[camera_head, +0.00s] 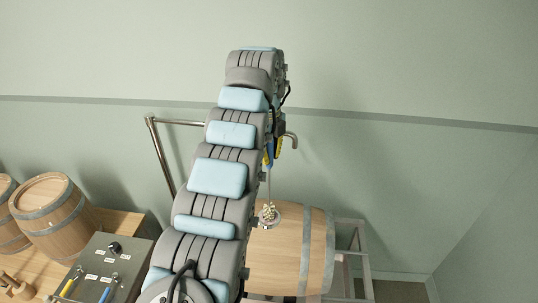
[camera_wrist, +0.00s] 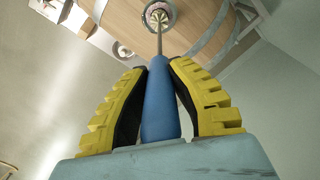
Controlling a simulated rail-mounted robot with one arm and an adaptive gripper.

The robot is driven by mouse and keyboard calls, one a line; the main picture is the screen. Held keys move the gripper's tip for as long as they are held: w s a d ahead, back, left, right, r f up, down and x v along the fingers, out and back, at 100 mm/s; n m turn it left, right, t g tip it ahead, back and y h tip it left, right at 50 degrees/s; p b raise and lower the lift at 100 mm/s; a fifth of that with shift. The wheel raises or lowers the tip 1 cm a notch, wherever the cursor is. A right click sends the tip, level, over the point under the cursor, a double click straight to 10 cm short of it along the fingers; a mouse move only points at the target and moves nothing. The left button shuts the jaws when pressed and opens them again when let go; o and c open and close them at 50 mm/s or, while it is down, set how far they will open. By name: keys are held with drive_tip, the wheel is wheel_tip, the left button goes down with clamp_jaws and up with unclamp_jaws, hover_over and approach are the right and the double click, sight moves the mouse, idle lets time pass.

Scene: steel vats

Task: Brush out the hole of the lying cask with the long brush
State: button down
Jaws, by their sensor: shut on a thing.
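The lying cask (camera_head: 290,258) is pale wood with grey hoops and rests on a metal rack; it also shows at the top of the wrist view (camera_wrist: 192,22). Its hole (camera_wrist: 160,12) has a light metal rim. My gripper (camera_head: 271,148) is above the cask, its yellow-padded fingers (camera_wrist: 158,62) shut on the blue handle of the long brush (camera_wrist: 160,112). The brush's thin shaft points down to the hole. Its pale bristle head (camera_head: 267,212) is at the rim; I cannot tell how far it is inside. My arm hides part of the cask's left side.
Two upright-looking casks (camera_head: 54,212) stand on a wooden table at left. A grey panel (camera_head: 98,268) there carries a knob and yellow- and blue-handled tools. A metal pipe frame (camera_head: 160,158) stands behind my arm. The rack (camera_head: 358,262) extends right of the cask.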

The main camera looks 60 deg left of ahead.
sight(269, 170)
drive_tip(key=shift+f+b, duration=2.3)
drive_tip(key=shift+f, duration=0.35)
drive_tip(key=shift+r, duration=0.15)
drive_tip(key=shift+r+p, duration=1.7)
drive_tip(key=shift+r, duration=0.5)
drive_tip(key=shift+f+b, duration=2.2)
drive_tip(key=shift+f, duration=0.2)
drive_tip(key=shift+r, duration=0.15)
